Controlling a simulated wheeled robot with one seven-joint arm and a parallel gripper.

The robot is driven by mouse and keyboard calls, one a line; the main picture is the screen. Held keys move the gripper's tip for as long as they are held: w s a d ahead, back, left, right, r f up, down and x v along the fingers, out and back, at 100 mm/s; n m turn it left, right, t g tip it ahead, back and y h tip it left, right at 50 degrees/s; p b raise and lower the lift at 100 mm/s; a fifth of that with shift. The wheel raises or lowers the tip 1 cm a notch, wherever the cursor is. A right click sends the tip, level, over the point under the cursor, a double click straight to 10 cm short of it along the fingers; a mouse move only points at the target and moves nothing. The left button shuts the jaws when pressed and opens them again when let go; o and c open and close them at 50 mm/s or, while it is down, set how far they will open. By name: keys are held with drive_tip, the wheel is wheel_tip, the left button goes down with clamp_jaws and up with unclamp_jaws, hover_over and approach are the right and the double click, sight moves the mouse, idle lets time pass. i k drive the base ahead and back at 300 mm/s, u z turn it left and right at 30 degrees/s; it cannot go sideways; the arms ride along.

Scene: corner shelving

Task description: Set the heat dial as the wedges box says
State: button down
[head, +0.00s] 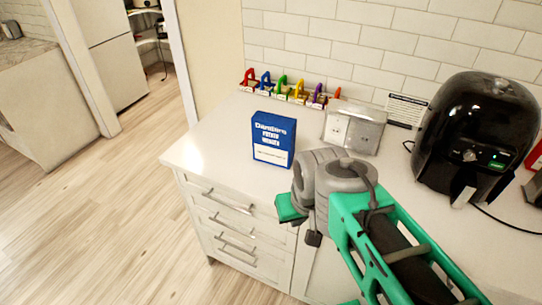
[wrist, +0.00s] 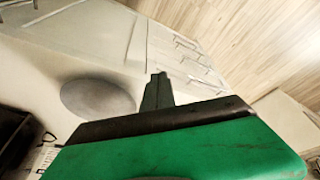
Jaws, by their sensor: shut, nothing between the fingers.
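The wedges box (head: 273,138) is blue with white lettering and stands upright on the counter; the small print on its white strip is too small to read. The black air fryer (head: 476,110) stands at the right. Its round heat dial (head: 469,155) is on the front, beside a small green display (head: 497,164); the dial's setting is too small to read. My gripper (head: 313,239) is low at the counter's front edge, in front of the box and well left of the fryer, touching neither. In the wrist view my gripper (wrist: 157,80) has its fingers together and empty.
A cable lies on the counter by the fryer. The counter left of the box is clear.

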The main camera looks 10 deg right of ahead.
sight(502, 84)
drive_tip(key=z, duration=0.4)
drive_tip(key=k, duration=0.9)
drive_tip(key=z, duration=1.1)
drive_tip(key=i, duration=1.2)
drive_tip(key=u, duration=0.2)
